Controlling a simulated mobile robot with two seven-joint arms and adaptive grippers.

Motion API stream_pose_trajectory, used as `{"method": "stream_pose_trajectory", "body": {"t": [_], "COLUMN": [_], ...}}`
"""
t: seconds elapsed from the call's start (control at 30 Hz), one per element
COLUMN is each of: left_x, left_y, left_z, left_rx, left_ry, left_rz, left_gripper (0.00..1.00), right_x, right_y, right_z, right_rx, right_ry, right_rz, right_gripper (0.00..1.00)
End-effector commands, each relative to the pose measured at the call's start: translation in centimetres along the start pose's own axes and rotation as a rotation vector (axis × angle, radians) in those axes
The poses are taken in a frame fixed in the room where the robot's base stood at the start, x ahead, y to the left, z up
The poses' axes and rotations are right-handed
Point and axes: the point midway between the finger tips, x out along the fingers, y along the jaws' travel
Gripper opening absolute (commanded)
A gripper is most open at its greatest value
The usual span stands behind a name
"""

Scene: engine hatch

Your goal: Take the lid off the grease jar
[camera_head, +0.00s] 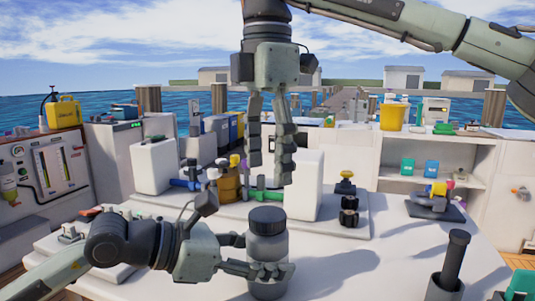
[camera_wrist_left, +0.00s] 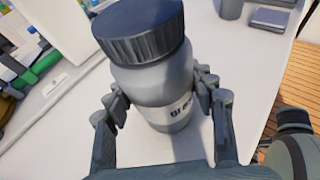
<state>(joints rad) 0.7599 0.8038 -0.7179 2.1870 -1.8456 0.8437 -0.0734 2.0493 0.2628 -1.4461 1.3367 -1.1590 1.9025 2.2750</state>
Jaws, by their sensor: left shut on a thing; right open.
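The grease jar (camera_head: 267,246) is a grey cylinder standing upright on the white table, with its dark ribbed lid (camera_head: 267,220) on top. In the left wrist view the jar (camera_wrist_left: 155,92) shows part of a printed label, and its dark blue lid (camera_wrist_left: 138,30) sits on it. My left gripper (camera_head: 262,256) is shut around the jar's body, below the lid, with a finger on each side. My right gripper (camera_head: 270,172) hangs above and behind the jar, pointing down, open and empty, apart from the lid.
A dark upright cylinder (camera_head: 454,258) in a holder stands at the right front. White canisters (camera_head: 153,166) and a row of valves and pipes stand behind the jar. A yellow-topped black fitting (camera_head: 348,200) stands right of it.

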Motion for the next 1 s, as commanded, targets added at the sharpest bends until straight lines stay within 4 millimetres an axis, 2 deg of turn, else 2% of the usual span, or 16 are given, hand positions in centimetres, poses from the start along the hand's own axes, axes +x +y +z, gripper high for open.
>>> {"method": "stream_pose_trajectory", "body": {"t": [0.3, 0.5, 0.87, 1.0], "left_x": [0.0, 0.0, 0.0, 0.0], "left_y": [0.0, 0.0, 0.0, 0.0], "left_z": [0.0, 0.0, -0.1, -0.1], "left_rx": [0.0, 0.0, 0.0, 0.0], "left_ry": [0.001, 0.001, 0.001, 0.001], "left_rz": [0.0, 0.0, 0.0, 0.0], "left_gripper": [0.0, 0.0, 0.0, 0.0], "right_x": [4.9, 6.9, 7.4, 7.4], "right_y": [-0.1, 0.0, 0.0, 0.0], "right_z": [0.0, 0.1, 0.0, 0.0], "right_rx": [-0.002, 0.0, -0.001, -0.001], "right_ry": [0.0, 0.001, 0.0, 0.001], "right_rz": [-0.003, -0.002, 0.0, -0.001], "right_gripper": [0.66, 0.66, 0.66, 0.48]}}
